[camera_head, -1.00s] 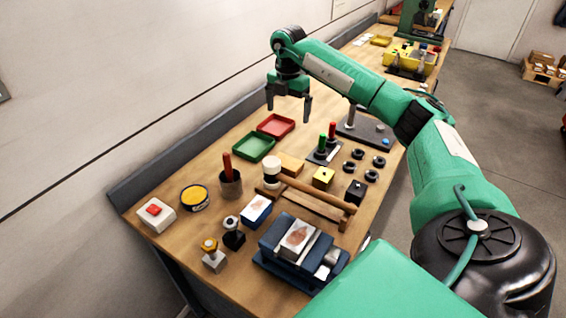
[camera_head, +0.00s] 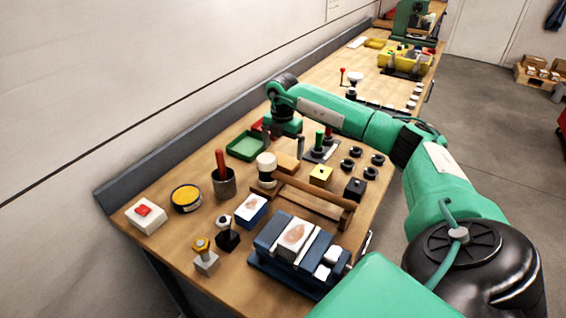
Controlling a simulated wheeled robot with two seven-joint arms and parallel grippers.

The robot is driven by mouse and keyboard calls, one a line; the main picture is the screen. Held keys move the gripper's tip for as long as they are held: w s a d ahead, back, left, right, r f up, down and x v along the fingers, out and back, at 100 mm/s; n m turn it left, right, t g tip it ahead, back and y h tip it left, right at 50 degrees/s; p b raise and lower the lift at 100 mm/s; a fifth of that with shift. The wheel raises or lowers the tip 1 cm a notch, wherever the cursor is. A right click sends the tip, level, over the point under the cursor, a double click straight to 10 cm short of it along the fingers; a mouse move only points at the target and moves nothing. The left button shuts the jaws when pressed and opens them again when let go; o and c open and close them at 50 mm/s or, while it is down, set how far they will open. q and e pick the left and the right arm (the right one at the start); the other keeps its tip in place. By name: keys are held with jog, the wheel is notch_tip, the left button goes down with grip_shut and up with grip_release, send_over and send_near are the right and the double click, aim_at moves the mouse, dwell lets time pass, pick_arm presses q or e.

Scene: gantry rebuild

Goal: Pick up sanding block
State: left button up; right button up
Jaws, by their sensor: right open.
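A tan block (camera_head: 288,163), which looks like the sanding block, lies flat on the workbench beside the green tray and behind the wooden rack. My right gripper (camera_head: 286,143) is open and hangs just above and behind this block, with its fingers pointing down. The fingers are apart with nothing seen between them. I cannot tell whether a fingertip touches the block. My left gripper is not in view.
Upright pegs (camera_head: 320,142) stand close on the right. A blue vise (camera_head: 291,255) stands nearer.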

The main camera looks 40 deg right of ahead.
aim_at(283, 160)
jog(key=shift+f, duration=0.25)
jog(key=f+p, duration=0.2)
jog(key=f, duration=0.2)
jog(key=shift+s+f, duration=0.2)
jog(key=shift+f, duration=0.25)
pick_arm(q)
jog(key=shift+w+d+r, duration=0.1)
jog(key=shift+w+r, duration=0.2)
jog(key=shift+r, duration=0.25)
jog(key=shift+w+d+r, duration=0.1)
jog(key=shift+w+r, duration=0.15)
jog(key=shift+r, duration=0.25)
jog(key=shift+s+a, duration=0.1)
pick_arm(e)
jog(key=c, duration=0.7)
